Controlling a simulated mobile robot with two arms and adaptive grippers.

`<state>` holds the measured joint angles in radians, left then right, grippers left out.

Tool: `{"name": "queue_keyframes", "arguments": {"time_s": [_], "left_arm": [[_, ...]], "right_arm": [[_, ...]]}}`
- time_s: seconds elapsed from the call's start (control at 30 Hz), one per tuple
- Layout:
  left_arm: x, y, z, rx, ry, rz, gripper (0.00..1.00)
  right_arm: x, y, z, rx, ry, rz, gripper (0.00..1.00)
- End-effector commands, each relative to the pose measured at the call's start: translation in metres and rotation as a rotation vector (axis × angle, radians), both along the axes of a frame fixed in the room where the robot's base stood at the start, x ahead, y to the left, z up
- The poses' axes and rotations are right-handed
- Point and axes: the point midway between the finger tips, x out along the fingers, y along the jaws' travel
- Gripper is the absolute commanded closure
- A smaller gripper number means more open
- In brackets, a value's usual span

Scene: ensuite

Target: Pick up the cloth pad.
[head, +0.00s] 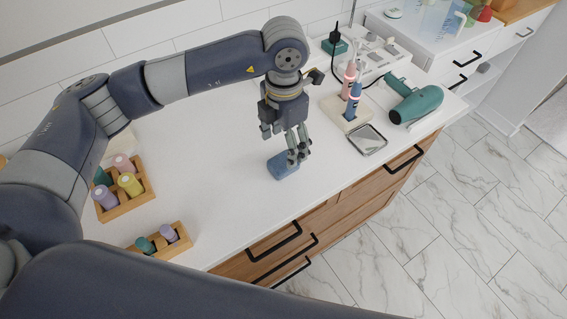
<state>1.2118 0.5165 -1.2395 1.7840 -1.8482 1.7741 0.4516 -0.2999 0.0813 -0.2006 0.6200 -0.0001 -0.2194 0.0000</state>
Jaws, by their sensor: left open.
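A small blue pad (281,166), which looks like the cloth pad, lies flat on the white countertop (222,160) near its front edge. My left gripper (299,157) points down at the pad's right end, with its fingers open. The fingers hide part of the pad's right side. I cannot tell whether they touch it. My right gripper is not in view.
Wooden racks with coloured bottles (126,189) stand at the left. A toothbrush stand (346,112), a small square mirror (368,139) and a teal hair dryer (416,105) are to the right. Black drawer handles (275,242) stick out below the counter's front edge.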

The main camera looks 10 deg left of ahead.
Motion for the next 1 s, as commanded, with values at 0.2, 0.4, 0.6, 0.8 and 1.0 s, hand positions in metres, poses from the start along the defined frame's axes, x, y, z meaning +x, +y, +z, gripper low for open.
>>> {"name": "queue_keyframes", "arguments": {"time_s": [0.2,0.4,0.6,0.8,1.0], "left_arm": [[0.0,0.0,-0.021,0.0,0.0,0.001,0.31],[-0.001,0.001,-0.043,0.002,0.005,0.002,0.31],[0.0,0.001,-0.07,0.001,0.001,0.002,0.31],[0.0,0.001,-0.074,0.0,-0.001,0.0,0.31],[0.0,0.001,-0.074,0.0,-0.001,0.0,0.6]], "right_arm": [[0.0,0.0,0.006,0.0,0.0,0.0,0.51],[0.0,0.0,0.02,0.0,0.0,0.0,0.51],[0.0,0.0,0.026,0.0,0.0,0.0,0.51],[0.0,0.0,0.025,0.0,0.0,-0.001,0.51],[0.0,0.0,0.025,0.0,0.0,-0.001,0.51]]}}
